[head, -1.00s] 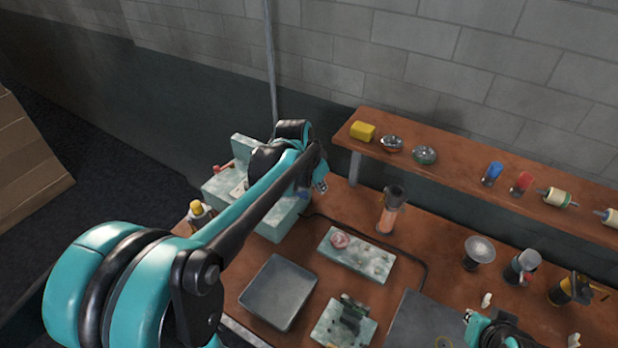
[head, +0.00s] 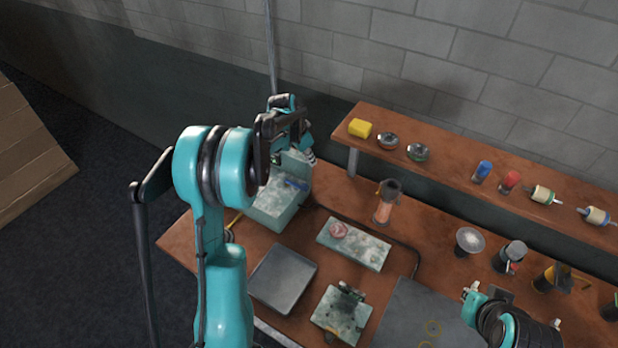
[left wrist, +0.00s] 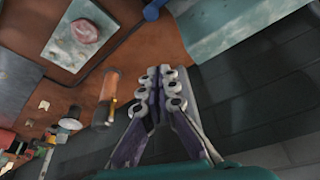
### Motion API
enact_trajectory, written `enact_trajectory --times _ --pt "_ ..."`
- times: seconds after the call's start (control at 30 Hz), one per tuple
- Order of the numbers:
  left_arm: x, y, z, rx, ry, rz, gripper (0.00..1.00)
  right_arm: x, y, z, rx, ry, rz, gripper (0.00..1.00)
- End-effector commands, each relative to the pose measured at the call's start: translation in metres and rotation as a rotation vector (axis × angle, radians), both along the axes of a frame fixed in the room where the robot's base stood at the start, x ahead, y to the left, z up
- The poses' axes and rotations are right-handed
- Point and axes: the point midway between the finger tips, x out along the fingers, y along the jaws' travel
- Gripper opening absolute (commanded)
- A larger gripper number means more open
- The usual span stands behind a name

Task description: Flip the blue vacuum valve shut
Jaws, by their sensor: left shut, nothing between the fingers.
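The blue valve handle (head: 297,184) shows on the front of the pale green box (head: 272,210) at the back left of the bench. Its blue end also shows at the top edge of the left wrist view (left wrist: 152,11). My left gripper (head: 310,156) is above the box's right end, apart from the blue handle. In the left wrist view its fingers (left wrist: 160,80) are together with nothing between them. My left forearm hides part of the box. My right gripper (head: 470,292) is at the lower right, too small to tell its jaw state.
A tray (head: 284,278) and a pale slab with a pinkish lump (head: 366,250) lie in front of the box. A tube-like burner (head: 385,207) stands to its right. The raised shelf (head: 450,160) carries a yellow block and several small items. A thin upright pole rises behind the box.

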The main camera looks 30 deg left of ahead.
Motion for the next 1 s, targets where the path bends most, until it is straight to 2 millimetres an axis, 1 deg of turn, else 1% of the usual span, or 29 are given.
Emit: enact_trajectory --times 0.13,0.23,0.6,0.7,0.8,1.0 --pt "0.003 -0.002 -0.009 0.0 0.0 0.0 0.0 0.0 0.0 -0.001 0.0 0.0 0.0 0.0" --pt "0.007 -0.004 -0.023 0.0 0.0 0.0 0.0 0.0 0.0 -0.002 0.0 0.0 0.0 0.0" --pt "0.029 -0.018 -0.096 0.001 0.0 0.0 0.0 0.0 0.0 -0.007 0.0 0.0 0.0 0.0" --pt "0.014 -0.008 -0.095 0.001 0.0 0.003 0.0 0.0 0.0 -0.006 0.0 0.0 0.0 0.0" --pt "0.003 -0.002 -0.096 0.0 0.0 0.003 0.0 0.0 0.0 -0.005 0.0 0.0 0.0 0.0" --pt "-0.005 0.003 -0.096 0.0 0.0 0.001 0.0 0.0 0.0 -0.005 0.0 0.0 0.0 0.0"
